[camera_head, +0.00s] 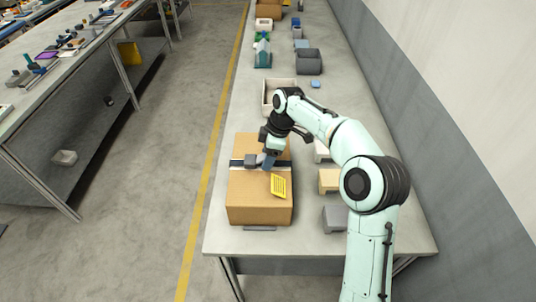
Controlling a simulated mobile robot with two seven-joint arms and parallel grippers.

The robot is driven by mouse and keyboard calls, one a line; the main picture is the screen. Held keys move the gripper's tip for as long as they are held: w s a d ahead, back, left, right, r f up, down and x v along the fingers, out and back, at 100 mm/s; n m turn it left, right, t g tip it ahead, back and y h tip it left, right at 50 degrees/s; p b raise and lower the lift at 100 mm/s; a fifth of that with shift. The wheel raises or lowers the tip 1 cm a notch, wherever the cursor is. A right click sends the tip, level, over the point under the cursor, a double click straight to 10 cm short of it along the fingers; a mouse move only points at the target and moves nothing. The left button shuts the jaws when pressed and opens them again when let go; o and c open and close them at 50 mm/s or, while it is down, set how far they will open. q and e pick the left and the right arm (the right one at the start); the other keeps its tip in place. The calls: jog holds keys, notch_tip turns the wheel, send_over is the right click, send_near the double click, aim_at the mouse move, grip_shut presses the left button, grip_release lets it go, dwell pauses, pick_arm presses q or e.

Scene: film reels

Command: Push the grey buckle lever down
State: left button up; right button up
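A brown cardboard box (259,207) stands near the front end of the long grey table. A dark strap (236,162) runs across its top. A grey buckle (251,160) sits on the strap, and its lever is too small to make out clearly. My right arm reaches in from the lower right. Its gripper (268,161) points down at the box top, just right of the buckle. I cannot tell whether it touches the buckle, nor whether its fingers are open or shut. My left gripper is not in view.
Beige and grey blocks (335,218) stand right of the box, under my arm. A pale tray (270,100), a dark grey bin (309,61) and a small blue block (315,84) are farther back. A wall runs along the right.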

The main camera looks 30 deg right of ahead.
jog(key=shift+r, duration=0.1)
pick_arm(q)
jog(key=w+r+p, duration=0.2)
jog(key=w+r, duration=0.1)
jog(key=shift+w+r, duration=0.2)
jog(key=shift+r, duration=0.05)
pick_arm(e)
jog(key=v, duration=1.3)
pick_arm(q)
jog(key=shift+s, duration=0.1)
pick_arm(e)
jog(key=shift+s+d, duration=0.1)
jog(key=shift+s, duration=0.05)
